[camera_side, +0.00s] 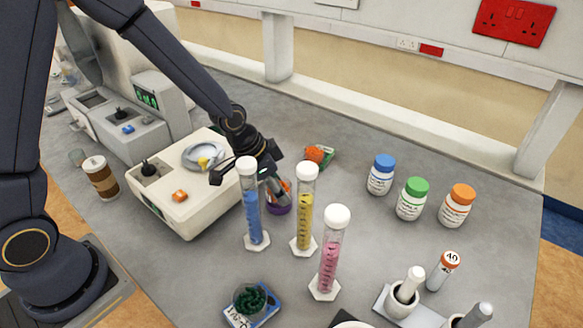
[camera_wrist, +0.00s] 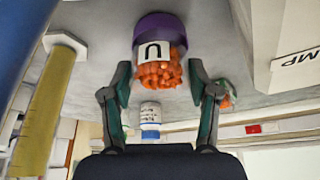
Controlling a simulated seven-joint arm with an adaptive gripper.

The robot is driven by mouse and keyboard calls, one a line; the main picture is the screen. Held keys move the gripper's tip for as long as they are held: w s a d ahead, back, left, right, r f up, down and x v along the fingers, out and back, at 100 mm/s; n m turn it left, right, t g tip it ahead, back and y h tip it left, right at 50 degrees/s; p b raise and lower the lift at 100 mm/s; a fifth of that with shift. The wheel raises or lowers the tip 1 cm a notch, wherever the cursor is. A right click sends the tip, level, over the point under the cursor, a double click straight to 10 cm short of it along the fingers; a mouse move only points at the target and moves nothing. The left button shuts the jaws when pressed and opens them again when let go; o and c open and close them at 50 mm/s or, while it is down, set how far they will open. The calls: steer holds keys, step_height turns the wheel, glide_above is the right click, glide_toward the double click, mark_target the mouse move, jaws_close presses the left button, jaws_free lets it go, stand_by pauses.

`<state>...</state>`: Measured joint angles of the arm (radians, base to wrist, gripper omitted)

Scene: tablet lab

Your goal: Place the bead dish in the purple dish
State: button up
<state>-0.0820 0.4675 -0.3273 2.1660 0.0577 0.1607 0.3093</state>
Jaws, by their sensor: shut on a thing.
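My gripper (camera_side: 268,178) is low over the bench behind the blue-filled cylinder, pointing down. In the wrist view its two fingers (camera_wrist: 160,72) stand on either side of the bead dish (camera_wrist: 160,72), a small container of orange beads with a white label. It is shut on this dish. The purple dish (camera_wrist: 160,27) shows directly against the far end of the bead dish. In the side view the purple dish (camera_side: 277,208) is just under the fingers, partly hidden by the cylinders. I cannot tell whether the bead dish rests inside it or hangs just above.
Tall cylinders of blue (camera_side: 251,215), yellow (camera_side: 304,222) and pink (camera_side: 329,262) stand close in front. A white balance (camera_side: 190,210) is at left. An orange item (camera_side: 316,154) lies behind. Capped bottles (camera_side: 411,202) stand right, a green dish (camera_side: 250,298) in front.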

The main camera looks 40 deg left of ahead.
steer(key=shift+f, duration=0.25)
steer(key=shift+f, duration=0.3)
steer(key=o, duration=1.2)
steer(key=shift+r, duration=0.1)
steer(key=shift+r, duration=0.35)
steer(key=v, duration=1.1)
steer(key=shift+s+a+r, duration=0.15)
steer(key=shift+s+r, duration=0.05)
steer(key=shift+r, duration=0.1)
